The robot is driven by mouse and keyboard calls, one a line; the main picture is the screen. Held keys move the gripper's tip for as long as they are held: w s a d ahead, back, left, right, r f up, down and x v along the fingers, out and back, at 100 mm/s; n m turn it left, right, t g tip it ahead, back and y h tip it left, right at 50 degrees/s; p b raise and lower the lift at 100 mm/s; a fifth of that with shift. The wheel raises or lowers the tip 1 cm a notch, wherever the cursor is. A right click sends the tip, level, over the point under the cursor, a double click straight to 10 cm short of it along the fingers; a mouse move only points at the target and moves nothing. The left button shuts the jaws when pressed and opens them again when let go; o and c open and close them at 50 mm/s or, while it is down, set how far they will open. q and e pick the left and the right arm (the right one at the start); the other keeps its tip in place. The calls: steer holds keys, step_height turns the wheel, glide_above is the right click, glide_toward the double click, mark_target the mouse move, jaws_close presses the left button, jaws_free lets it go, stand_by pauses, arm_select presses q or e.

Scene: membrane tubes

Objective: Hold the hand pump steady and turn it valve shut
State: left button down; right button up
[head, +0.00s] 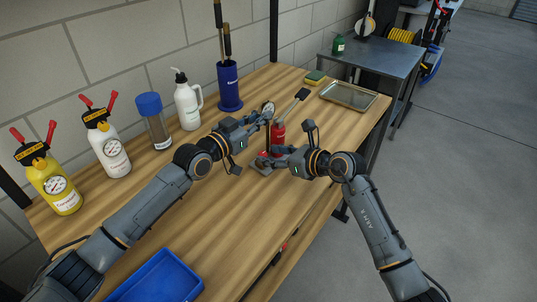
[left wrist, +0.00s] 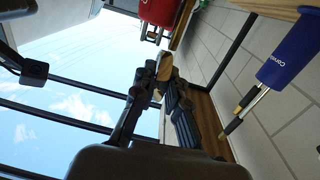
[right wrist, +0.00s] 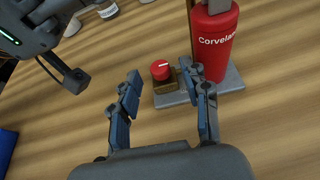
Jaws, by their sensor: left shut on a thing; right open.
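The hand pump has a red cylinder (head: 278,133) on a grey base, a round gauge at its top and a lever with a black grip (head: 302,94). In the right wrist view the cylinder (right wrist: 215,45) stands upright beside a red valve knob (right wrist: 160,70) on a brass block. My left gripper (head: 264,117) is shut on the pump's upper part; the exact grip is partly hidden by the fingers. The left wrist view shows its fingers (left wrist: 165,85) closed around a tan piece. My right gripper (right wrist: 160,80) is open, with its fingertips on either side of the knob, low over the base.
A yellow bottle (head: 56,183), white bottles, a blue-capped jar (head: 155,120) and a blue holder (head: 229,85) line the wall. A metal tray (head: 348,95) lies at the far right, a blue bin (head: 158,279) at the front.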

steer(key=shift+x, duration=0.85)
jaws_close()
steer(key=shift+s+a+f+m+t+h, duration=0.15)
steer(key=shift+s+m+t+h, duration=0.1)
steer(key=shift+m+t+h, duration=0.85)
steer(key=shift+m+h, duration=0.3)
steer(key=shift+m, duration=0.1)
jaws_free()
